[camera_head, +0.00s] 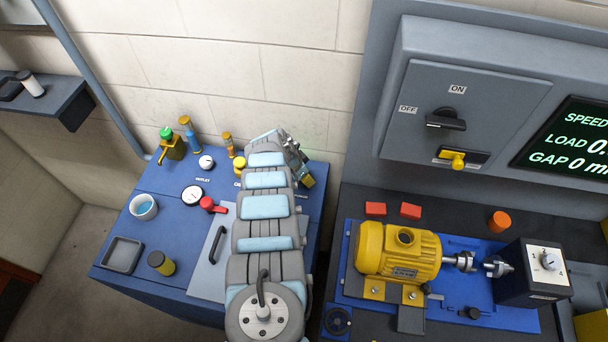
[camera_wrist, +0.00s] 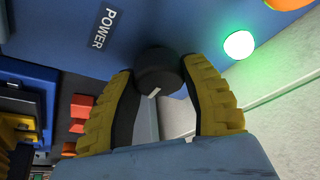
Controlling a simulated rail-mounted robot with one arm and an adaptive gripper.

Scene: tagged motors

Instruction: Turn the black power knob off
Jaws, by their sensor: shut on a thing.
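The black power knob (camera_wrist: 157,72) shows in the wrist view beside the white POWER label (camera_wrist: 102,28) on a blue panel. A short white mark lies slanted on its face. My gripper (camera_wrist: 160,85) has its two yellow-ridged fingers on either side of the knob, shut on it. In the head view my gripper (camera_head: 306,180) is at the back right of the blue cabinet (camera_head: 150,215). My arm hides the knob in that view.
A green lamp (camera_wrist: 239,45) glows close to the knob. To the right are a yellow motor (camera_head: 397,252) and a grey control box (camera_head: 455,100) with an ON/OFF switch.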

